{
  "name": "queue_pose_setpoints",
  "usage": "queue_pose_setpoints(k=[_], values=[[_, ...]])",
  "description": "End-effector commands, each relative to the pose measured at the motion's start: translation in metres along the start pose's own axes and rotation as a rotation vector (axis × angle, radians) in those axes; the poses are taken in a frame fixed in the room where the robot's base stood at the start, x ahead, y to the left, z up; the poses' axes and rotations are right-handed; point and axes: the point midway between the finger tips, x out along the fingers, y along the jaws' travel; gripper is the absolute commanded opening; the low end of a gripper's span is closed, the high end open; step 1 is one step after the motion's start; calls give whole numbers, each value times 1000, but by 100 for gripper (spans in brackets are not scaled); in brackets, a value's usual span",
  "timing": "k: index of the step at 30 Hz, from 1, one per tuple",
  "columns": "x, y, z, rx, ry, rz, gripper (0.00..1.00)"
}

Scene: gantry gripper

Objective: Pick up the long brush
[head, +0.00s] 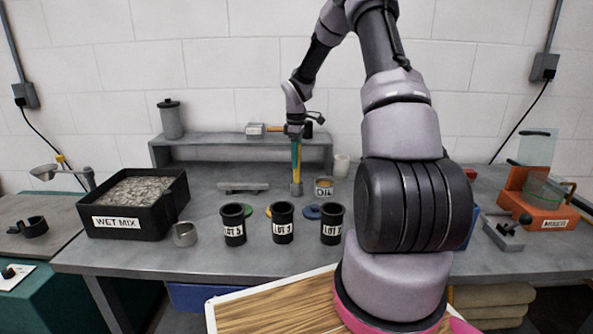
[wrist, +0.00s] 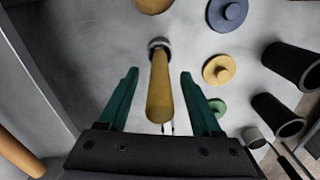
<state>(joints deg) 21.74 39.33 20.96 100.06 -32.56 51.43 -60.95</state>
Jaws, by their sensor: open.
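A long tool with an ochre handle, which looks like the long brush (head: 297,188), stands upright on the grey bench in front of the shelf. In the wrist view the brush (wrist: 160,92) shows its round handle end toward me and a grey collar farther down. My gripper (head: 296,148) points down over it. In the wrist view the teal fingers of my gripper (wrist: 159,75) are apart, one on each side of the handle, with a visible gap on both sides. The brush's lower end is hidden in the wrist view.
A low shelf (head: 178,149) stands behind, bearing a wooden-handled tool (head: 256,129) and a grey canister (head: 171,120). Several black LOT cups (head: 283,223) stand in front. A WET MIX bin (head: 178,198) is left. A tin (head: 324,187) stands close right of the brush.

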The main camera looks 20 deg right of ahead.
Motion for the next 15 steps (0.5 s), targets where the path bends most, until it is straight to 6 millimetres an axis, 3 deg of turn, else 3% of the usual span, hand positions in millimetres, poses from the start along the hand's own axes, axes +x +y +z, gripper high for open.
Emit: queue_pose_setpoints(k=[4,11,12,15], values=[[15,0,0,0,0,0,66],[17,1,0,1,1,1,66],[17,1,0,1,1,1,62],[17,1,0,1,1,1,24]])
